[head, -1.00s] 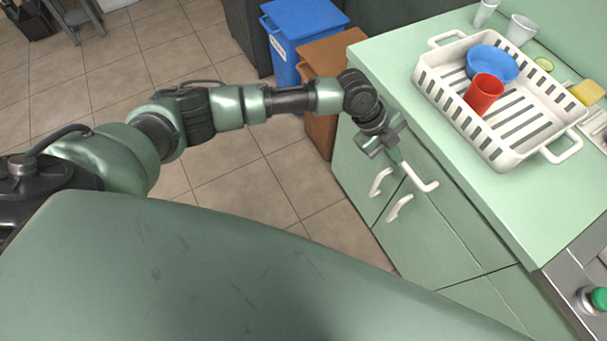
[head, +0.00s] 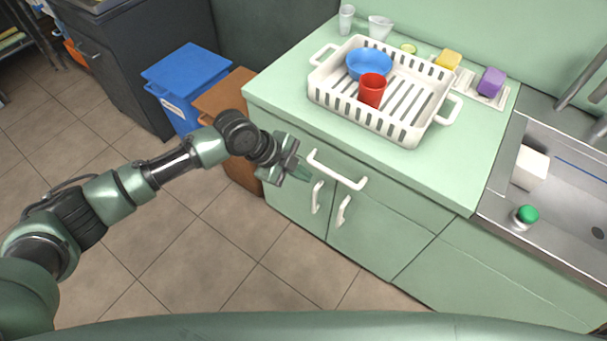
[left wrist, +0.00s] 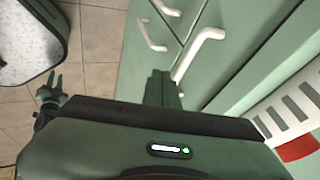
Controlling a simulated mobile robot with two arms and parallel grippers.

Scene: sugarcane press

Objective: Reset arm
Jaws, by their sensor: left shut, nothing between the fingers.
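My left arm comes in from the left in the head view. Its gripper (head: 302,174) is shut and empty, in front of the green cabinet, just left of the white drawer handle (head: 336,170). In the left wrist view the shut fingers (left wrist: 161,88) show beside the same white handle (left wrist: 197,52); I cannot tell whether they touch it. My right gripper is not in the head view. A small dark green gripper (left wrist: 50,88) shows at the left of the left wrist view and appears to be my right one; its jaws look apart.
On the counter (head: 285,95) stands a white dish rack (head: 410,132) with a blue bowl (head: 368,64) and a red cup (head: 372,91). A steel sink (head: 570,212) is at right. A blue bin (head: 186,80) and a brown bin (head: 222,97) stand left. Tiled floor in front is clear.

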